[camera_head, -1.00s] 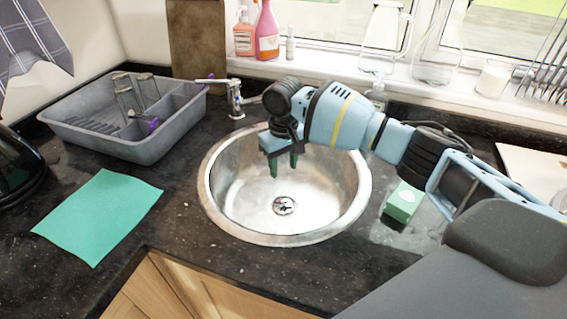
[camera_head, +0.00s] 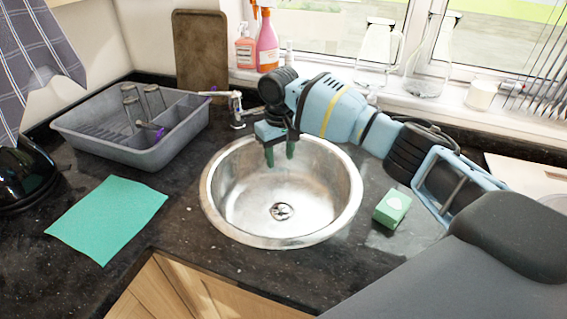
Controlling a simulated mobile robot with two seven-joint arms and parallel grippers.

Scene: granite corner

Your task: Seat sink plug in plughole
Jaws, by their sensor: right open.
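The round steel sink (camera_head: 228,215) is set in the dark counter. Its plughole (camera_head: 281,211) shows in the basin floor, bright-rimmed with dark marks in the middle. I cannot tell a separate plug there, and no plug shows clearly elsewhere. My right gripper (camera_head: 280,157) hangs over the back part of the basin, fingers pointing down. Its two green fingers are apart with nothing seen between them. It is behind and above the plughole, clear of it. My left gripper is not in view.
A tap (camera_head: 237,108) stands behind the sink, close to my right gripper. A grey dish rack (camera_head: 95,145) and a green cloth (camera_head: 107,217) lie to the left. Bottles (camera_head: 267,43) line the windowsill.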

